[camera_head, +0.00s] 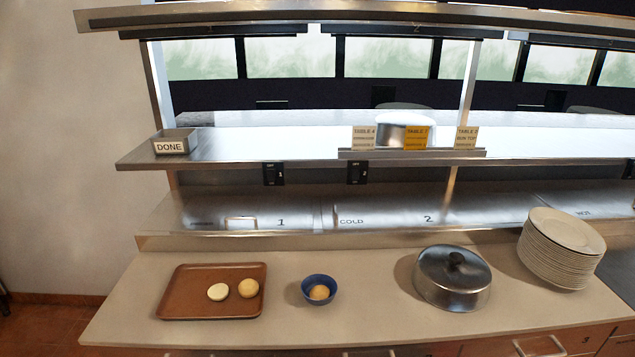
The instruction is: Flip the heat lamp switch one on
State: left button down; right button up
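Two small black switches are mounted on the front edge of the middle steel shelf. The left switch (273,173) hangs above the area of the lower shelf marked 1. The other switch (357,173) is to its right. Their small lettering is too blurred to read surely, and I cannot tell whether either is on or off. The heat lamps (214,32) appear as dark bars under the top shelf, with no clear glow. Neither of my grippers is in view.
The counter holds a brown tray (172,301) with bun halves, a blue bowl (305,291) with a bun, a metal dome lid (453,284) and a plate stack (562,245). A DONE box (170,142) and ticket holder (410,153) stand on the middle shelf. Space before the switches is clear.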

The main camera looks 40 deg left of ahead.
aim_at(271, 173)
jog(key=u, duration=0.15)
jog(key=i, duration=0.75)
jog(key=u, duration=0.9)
jog(key=i, duration=0.3)
jog(key=u, duration=0.25)
